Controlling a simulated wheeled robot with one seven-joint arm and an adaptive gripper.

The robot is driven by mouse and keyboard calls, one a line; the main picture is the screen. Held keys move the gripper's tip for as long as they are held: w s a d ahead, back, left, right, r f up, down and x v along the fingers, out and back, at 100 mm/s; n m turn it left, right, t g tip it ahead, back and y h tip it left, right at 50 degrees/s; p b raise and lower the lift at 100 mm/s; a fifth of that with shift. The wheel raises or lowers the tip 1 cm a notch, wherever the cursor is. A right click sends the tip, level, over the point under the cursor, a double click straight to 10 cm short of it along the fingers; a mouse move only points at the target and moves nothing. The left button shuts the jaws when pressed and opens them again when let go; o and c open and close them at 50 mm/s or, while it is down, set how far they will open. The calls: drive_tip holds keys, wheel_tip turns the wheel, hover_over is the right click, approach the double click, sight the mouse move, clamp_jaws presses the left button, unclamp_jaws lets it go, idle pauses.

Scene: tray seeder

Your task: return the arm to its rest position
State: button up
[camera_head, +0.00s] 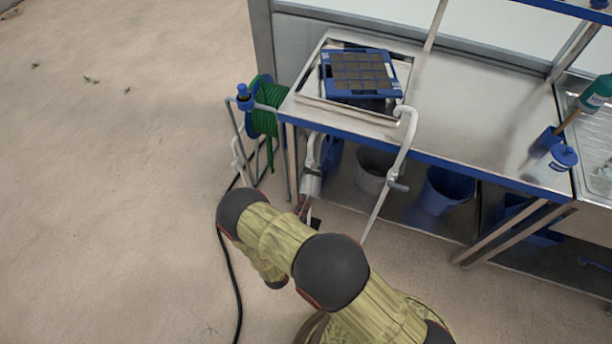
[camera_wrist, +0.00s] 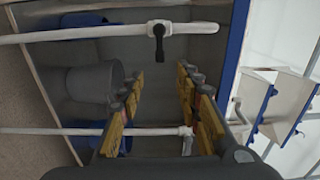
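My arm (camera_head: 290,240), with yellow-green sleeves and dark joints, reaches from the lower right of the head view toward the bench's front left corner. My gripper shows in the wrist view (camera_wrist: 160,88) with its two yellow-and-grey fingers apart and nothing held between them. In the head view the gripper end is small and mostly hidden near the bench's legs. The gripper appears to be low, below the bench top. A blue tray with dark square cells (camera_head: 360,76) sits on the bench top, apart from my gripper.
The steel bench (camera_head: 470,105) has a blue edge. White bent pipes (camera_head: 393,165) stand at its front and cross the wrist view (camera_wrist: 100,36). A green hose reel (camera_head: 265,107) stands left. Grey (camera_head: 374,172) and blue (camera_head: 445,190) buckets sit below. Floor at left is open.

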drive_tip(key=s+d+m+g+h, duration=0.5)
drive_tip(key=s+d+m, duration=0.2)
drive_tip(key=d+m, duration=0.35)
drive_tip(key=s+d+r+m+g+h, duration=0.2)
drive_tip(key=s+d+r+m+g, duration=0.3)
drive_tip(key=r+m+g, duration=0.7)
drive_tip(key=s+a+r+m+y, duration=0.1)
drive_tip(key=s+r+m+y, duration=0.25)
drive_tip(key=r+m, duration=0.3)
drive_tip(key=s+a+r+m+g+y, duration=0.1)
drive_tip(key=s+r+m+y, duration=0.1)
drive_tip(key=r+m+y, duration=0.35)
drive_tip(key=s+a+r+m+y, duration=0.1)
drive_tip(key=s+r+m+y, duration=0.15)
drive_tip(key=r+m, duration=0.5)
drive_tip(key=s+d+r+m+t+y, duration=0.1)
drive_tip(key=d+r+m+t, duration=0.2)
drive_tip(key=r, duration=0.5)
drive_tip(key=s+d+r+m+t, duration=0.1)
drive_tip(key=d+r+m+t, duration=0.2)
drive_tip(key=r, duration=0.6)
drive_tip(key=shift+d+m+t+y, duration=0.35)
drive_tip(key=shift+d+m, duration=0.25)
drive_tip(key=shift+m, duration=0.5)
